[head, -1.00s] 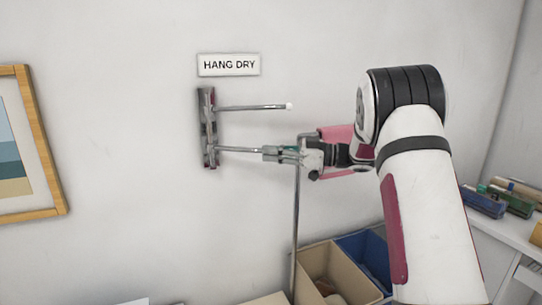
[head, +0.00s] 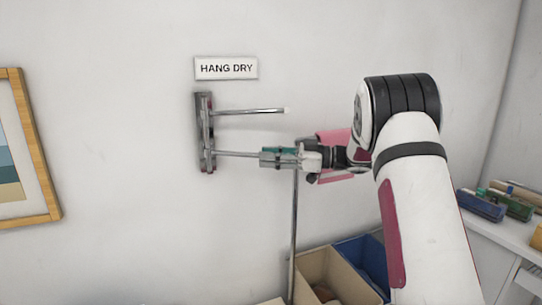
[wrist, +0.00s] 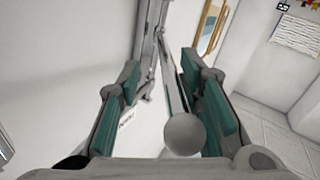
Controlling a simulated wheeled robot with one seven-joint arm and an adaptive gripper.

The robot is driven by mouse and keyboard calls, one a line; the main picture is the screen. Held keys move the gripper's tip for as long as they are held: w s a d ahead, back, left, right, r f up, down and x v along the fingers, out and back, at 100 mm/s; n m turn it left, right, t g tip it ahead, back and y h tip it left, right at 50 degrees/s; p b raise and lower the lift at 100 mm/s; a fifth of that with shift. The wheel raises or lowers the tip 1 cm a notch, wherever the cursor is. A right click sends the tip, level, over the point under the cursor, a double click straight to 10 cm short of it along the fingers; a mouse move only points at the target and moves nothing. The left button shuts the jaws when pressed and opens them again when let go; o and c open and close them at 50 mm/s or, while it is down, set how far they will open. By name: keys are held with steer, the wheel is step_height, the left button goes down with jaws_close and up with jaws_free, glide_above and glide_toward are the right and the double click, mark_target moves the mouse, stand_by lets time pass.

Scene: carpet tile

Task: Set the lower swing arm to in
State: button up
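The swing-arm rack (head: 205,135) is a metal wall bracket with two thin bars. The upper bar (head: 250,111) extends right to a pale tip. The lower swing arm (head: 238,154) also extends right, below it, and its outer end is hidden by my gripper (head: 270,158). In the wrist view, my gripper (wrist: 160,75) has teal-padded fingers standing apart. A bar with a round grey ball end (wrist: 185,135) lies between them, closer to the right pad; it appears to be the lower arm. A gap shows beside it on the left, and contact is unclear.
A HANG DRY sign (head: 226,68) is above the bracket. A framed picture (head: 30,150) hangs at left. A thin upright rod (head: 294,240) runs below my gripper. Beige and blue bins (head: 325,262) stand below, and a white shelf (head: 510,238) with coloured items is at right.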

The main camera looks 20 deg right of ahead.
steer(key=v, duration=1.2)
steer(key=shift+c, duration=0.6)
